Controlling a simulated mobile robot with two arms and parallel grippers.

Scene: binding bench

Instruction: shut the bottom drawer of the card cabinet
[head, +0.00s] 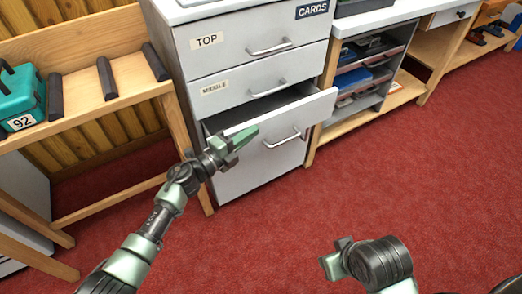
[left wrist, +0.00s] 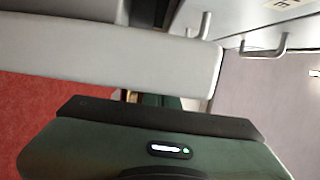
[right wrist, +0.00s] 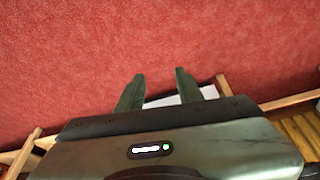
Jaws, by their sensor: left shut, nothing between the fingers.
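The card cabinet (head: 200,110) is grey with labelled TOP and MIDDLE drawers, both closed. Its bottom drawer (head: 318,107) stands pulled out, with a bar handle (head: 283,139) on its front. My left gripper (head: 249,134) is shut and empty, by the left part of the drawer front. A pale grey panel, apparently the drawer front (left wrist: 110,48), spans the left wrist view just beyond the fingers; I cannot tell whether they touch it. My right gripper (head: 334,260) is low over the carpet, away from the cabinet. Its fingers (right wrist: 158,76) are apart with nothing between them.
A wooden bench (head: 90,104) with a teal case (head: 20,98) and dark bars stands left of the cabinet. A shelf unit (head: 368,75) with trays stands close on the right. The red carpet (head: 420,170) in front is clear.

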